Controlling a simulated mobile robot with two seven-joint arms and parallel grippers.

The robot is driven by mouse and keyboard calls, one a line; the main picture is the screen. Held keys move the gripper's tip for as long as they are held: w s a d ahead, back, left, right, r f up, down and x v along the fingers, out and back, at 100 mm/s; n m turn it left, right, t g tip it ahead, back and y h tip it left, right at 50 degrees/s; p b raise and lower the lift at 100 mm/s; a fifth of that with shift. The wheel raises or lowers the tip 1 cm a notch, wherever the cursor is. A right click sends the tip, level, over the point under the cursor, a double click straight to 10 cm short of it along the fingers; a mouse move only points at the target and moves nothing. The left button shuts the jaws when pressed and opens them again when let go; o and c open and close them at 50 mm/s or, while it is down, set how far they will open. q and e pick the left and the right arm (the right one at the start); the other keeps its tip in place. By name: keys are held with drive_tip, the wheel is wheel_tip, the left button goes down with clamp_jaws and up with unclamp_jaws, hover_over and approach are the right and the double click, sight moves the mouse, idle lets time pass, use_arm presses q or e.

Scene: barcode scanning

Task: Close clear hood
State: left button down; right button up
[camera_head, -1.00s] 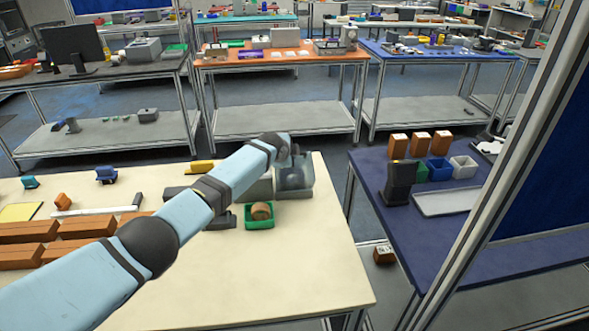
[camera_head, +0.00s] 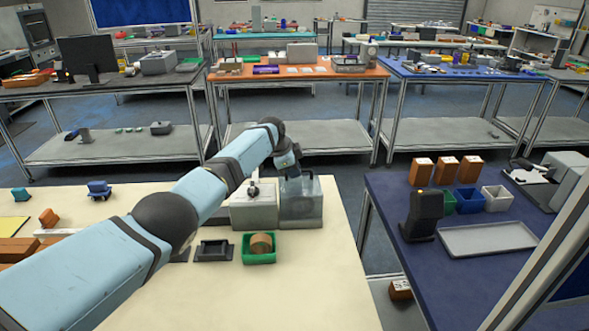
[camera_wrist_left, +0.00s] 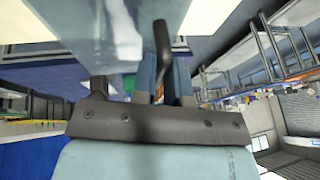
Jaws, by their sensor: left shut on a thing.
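The clear hood (camera_head: 303,203) is a see-through box shape on the far right part of the cream table, right beside a grey machine (camera_head: 254,212). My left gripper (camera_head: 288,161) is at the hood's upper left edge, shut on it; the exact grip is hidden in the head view. In the left wrist view a see-through panel (camera_wrist_left: 85,22), seemingly the hood, fills the upper left. The left gripper's blue fingers (camera_wrist_left: 165,80) show there beside a dark curved bar (camera_wrist_left: 162,45). My right gripper is in no view.
A green bin (camera_head: 259,256) holding a round brown item and a small black holder (camera_head: 213,250) stand in front of the machine. A blue table (camera_head: 480,275) with several boxes and bins is to the right, across a gap. The cream table's front right is clear.

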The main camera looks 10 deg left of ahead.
use_arm(q)
drive_tip(key=shift+w+a+r, duration=0.3)
drive_tip(key=shift+r, duration=0.05)
drive_tip(key=c, duration=1.4)
unclamp_jaws()
drive_tip(key=shift+c, duration=0.2)
drive_tip(key=shift+w+f, duration=0.2)
drive_tip(key=shift+f, duration=0.05)
drive_tip(key=shift+s, duration=0.1)
drive_tip(key=shift+f, duration=0.2)
drive_tip(key=shift+a+r, duration=0.1)
drive_tip(key=shift+r, duration=0.4)
drive_tip(key=v, duration=1.2)
drive_tip(key=shift+s+r, duration=0.35)
